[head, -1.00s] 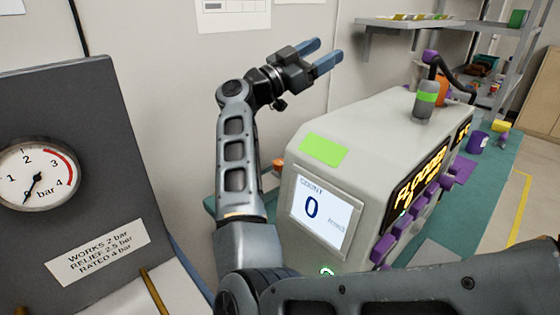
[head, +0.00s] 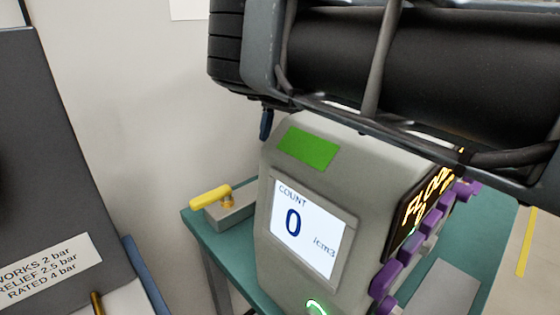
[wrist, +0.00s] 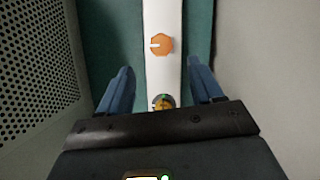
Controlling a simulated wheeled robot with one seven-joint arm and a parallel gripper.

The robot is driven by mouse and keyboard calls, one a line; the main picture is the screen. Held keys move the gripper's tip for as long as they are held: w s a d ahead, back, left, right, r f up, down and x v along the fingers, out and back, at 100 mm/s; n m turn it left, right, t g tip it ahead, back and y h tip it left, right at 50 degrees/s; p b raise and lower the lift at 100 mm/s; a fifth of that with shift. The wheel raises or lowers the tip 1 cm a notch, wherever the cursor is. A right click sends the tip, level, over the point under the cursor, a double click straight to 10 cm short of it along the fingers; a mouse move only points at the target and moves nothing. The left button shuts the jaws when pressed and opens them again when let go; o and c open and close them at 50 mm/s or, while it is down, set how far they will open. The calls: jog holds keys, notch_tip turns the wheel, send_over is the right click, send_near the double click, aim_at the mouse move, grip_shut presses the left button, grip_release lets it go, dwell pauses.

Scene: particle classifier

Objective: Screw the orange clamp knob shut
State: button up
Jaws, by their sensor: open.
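In the wrist view an orange, many-sided knob (wrist: 162,44) with a pale notch on its left side sits on a long white strip (wrist: 163,72). I cannot tell how tight it is. My gripper (wrist: 160,68) is open, its two blue fingers on either side of the white strip. The knob lies ahead of the fingertips, roughly centred between them, and nothing is held. A smaller orange-yellow part with some green (wrist: 162,102) sits lower on the strip between the fingers. The orange knob does not show in the head view, where my arm covers much of the upper right.
A grey instrument (head: 345,150) with a count screen reading 0 and purple knobs (head: 385,280) stands on a teal bench (head: 215,237). A perforated panel (wrist: 35,65) and a pale wall (wrist: 265,75) flank my gripper.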

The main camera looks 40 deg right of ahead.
jog(key=x, duration=0.7)
jog(key=shift+a+f, duration=0.2)
jog(key=shift+f, duration=0.15)
jog(key=c, duration=1.1)
